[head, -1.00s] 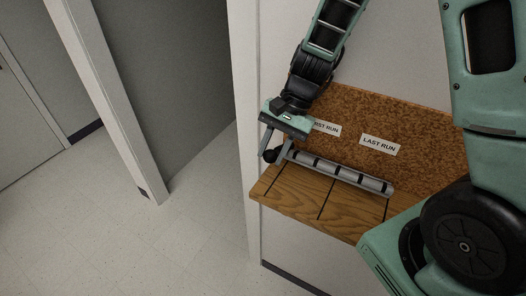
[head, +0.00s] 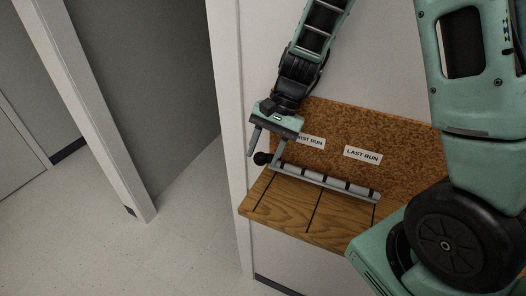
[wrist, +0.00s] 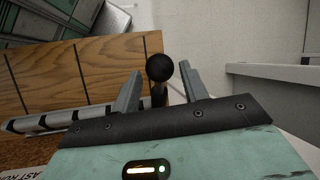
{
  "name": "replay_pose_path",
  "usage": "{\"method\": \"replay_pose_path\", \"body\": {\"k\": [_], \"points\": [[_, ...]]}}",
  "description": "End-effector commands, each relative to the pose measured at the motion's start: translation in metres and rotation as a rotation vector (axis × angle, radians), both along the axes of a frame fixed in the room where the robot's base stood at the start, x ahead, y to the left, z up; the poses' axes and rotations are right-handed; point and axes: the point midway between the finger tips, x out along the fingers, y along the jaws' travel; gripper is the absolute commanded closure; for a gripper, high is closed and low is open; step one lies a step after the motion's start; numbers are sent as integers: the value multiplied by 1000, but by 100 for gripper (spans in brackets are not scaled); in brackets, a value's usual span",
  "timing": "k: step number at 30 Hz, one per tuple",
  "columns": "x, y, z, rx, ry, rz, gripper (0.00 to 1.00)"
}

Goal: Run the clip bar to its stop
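The clip bar (head: 325,182) is a grey rod with black bands, lying along the back of a wooden shelf (head: 285,210). A black ball knob (head: 262,158) is at its left end and also shows in the wrist view (wrist: 160,67), on a short dark stem (wrist: 159,94). My gripper (head: 264,158) is at this left end. In the wrist view its two fingers (wrist: 161,80) stand apart, one on each side of the stem, with a visible gap on both sides. The gripper's body hides part of the bar in the wrist view (wrist: 45,121).
A brown backboard (head: 400,145) behind the shelf carries a "LAST RUN" label (head: 363,155) and a partly hidden "FIRST RUN" label (head: 308,142). Dark lines cross the shelf top. A white wall edge (head: 228,130) stands to the left, with open floor (head: 70,225) beyond.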

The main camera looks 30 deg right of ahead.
Motion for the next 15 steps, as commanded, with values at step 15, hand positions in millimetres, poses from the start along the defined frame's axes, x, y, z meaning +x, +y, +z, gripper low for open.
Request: {"method": "replay_pose_path", "body": {"k": [15], "points": [[-1, 4, 18, 7, 0, 7, 48]]}}
